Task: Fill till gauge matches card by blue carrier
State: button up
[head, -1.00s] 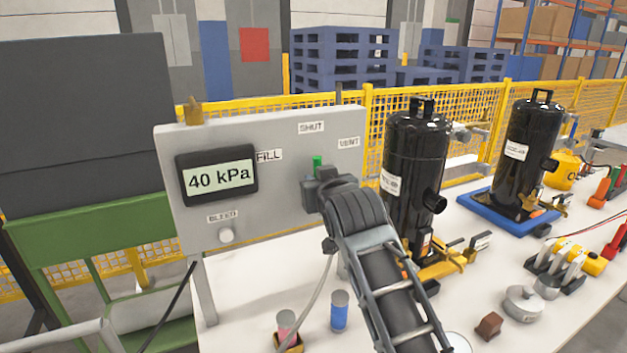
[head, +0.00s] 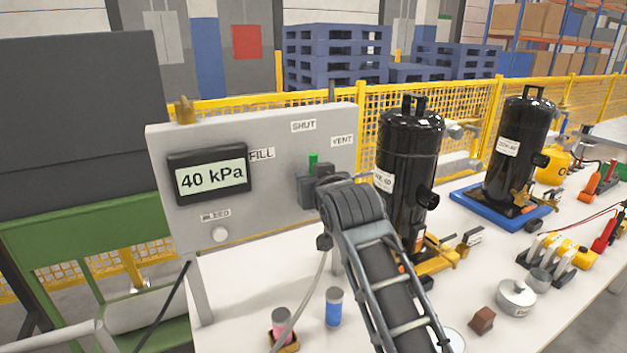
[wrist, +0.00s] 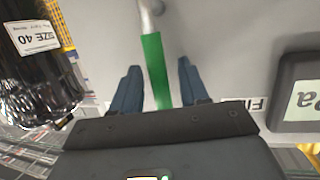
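The grey panel (head: 275,190) carries a gauge (head: 210,176) that reads 40 kPa. Its labels read FILL, SHUT, VENT and BLEED. The green valve handle (head: 313,161) stands upright below the SHUT label (head: 303,126). My gripper (head: 322,184) is at the valve, partly hidden by my arm. In the wrist view, the green handle (wrist: 155,70) lies between the two fingers of my gripper (wrist: 159,66), with gaps on both sides. The blue carrier (head: 480,205) holds a black compressor (head: 522,140) at the right. I cannot make out a readable pressure card beside it.
Another black compressor (head: 408,150) stands just right of my gripper, over a yellow carrier (head: 433,262). Pink (head: 281,322) and blue (head: 333,307) cylinders, a lidded pot (head: 516,298) and a brown block (head: 482,320) stand on the white table.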

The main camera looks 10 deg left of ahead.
jog(key=v, duration=0.7)
jog(key=shift+s+d+b, duration=0.15)
jog(key=shift+s+b, duration=0.2)
jog(key=shift+b, duration=0.1)
jog(key=shift+r, duration=0.1)
jog(key=s+d+f+m+h, duration=0.1)
jog(key=s+d+f+m, duration=0.1)
jog(key=s+d+f, duration=0.8)
jog(key=s+d+f+m+h, duration=0.15)
jog(key=s+d+f, duration=0.45)
jog(key=s+f, duration=0.7)
jog(key=s+d+r+h, duration=0.1)
jog(key=s+d+r, duration=0.2)
jog(key=s, duration=0.7)
jog(key=s+d+r+h, duration=0.1)
jog(key=s+d+r, duration=0.2)
jog(key=s, duration=0.7)
jog(key=s+d+r+m+h, duration=0.1)
jog(key=s+d+r, duration=0.2)
jog(key=s, duration=0.8)
jog(key=shift+d+t, duration=0.3)
jog(key=shift+d, duration=0.4)
